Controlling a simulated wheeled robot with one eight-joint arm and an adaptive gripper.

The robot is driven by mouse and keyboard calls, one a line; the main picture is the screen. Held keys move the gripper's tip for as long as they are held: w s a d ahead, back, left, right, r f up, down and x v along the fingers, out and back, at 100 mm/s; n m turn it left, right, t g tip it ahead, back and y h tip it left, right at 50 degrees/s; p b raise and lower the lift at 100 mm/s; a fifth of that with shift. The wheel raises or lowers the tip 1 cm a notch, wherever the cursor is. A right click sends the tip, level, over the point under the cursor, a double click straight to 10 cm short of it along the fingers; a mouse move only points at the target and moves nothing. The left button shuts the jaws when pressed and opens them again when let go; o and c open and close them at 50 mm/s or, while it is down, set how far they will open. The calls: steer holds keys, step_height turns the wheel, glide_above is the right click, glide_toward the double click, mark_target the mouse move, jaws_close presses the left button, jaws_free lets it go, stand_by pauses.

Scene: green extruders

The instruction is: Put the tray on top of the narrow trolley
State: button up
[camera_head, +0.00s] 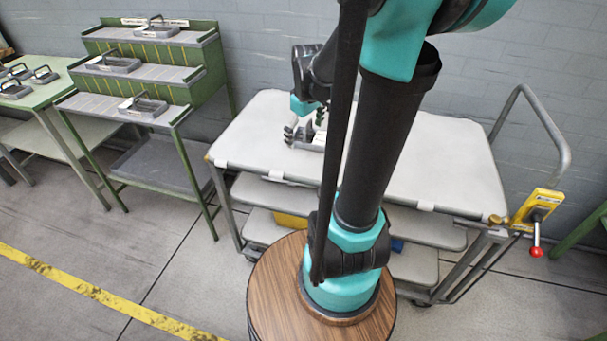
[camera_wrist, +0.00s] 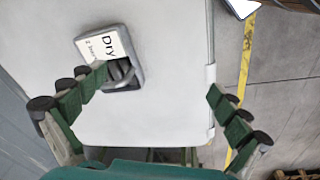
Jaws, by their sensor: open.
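A small grey tray (camera_wrist: 122,50) with a looped handle and a white label reading "Dry" lies on the white top of a trolley (camera_wrist: 165,25) in the wrist view. The trolley (camera_head: 250,130) stands against the wall in the head view, with several shelves and a tube handle at its right; only this trolley shows clearly. The tray (camera_head: 314,146) is partly hidden there by my arm. My gripper (camera_wrist: 158,82) is open and empty, its green fingers wide apart. The left finger overlaps the tray's lower edge in the picture; contact cannot be told. The right finger is near the trolley's edge.
A green stepped rack (camera_head: 205,88) at the left holds more grey trays (camera_head: 143,106). A green table (camera_head: 50,97) farther left carries several trays. A yellow box with a red knob (camera_head: 537,212) is on the trolley's handle. Floor is clear in front.

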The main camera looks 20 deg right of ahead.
steer(key=s+a+f+m, duration=0.1)
steer(key=s+f+m, duration=0.1)
steer(key=s, duration=0.2)
steer(key=s+a+f+m+t, duration=0.1)
steer(key=s+a+f+m, duration=0.1)
steer(key=s, duration=0.2)
steer(key=s+a+f+m+t, duration=0.1)
steer(key=s+f+m, duration=0.1)
steer(key=s+f, duration=0.1)
steer(key=shift+s+a, duration=0.25)
steer(key=shift+s, duration=0.4)
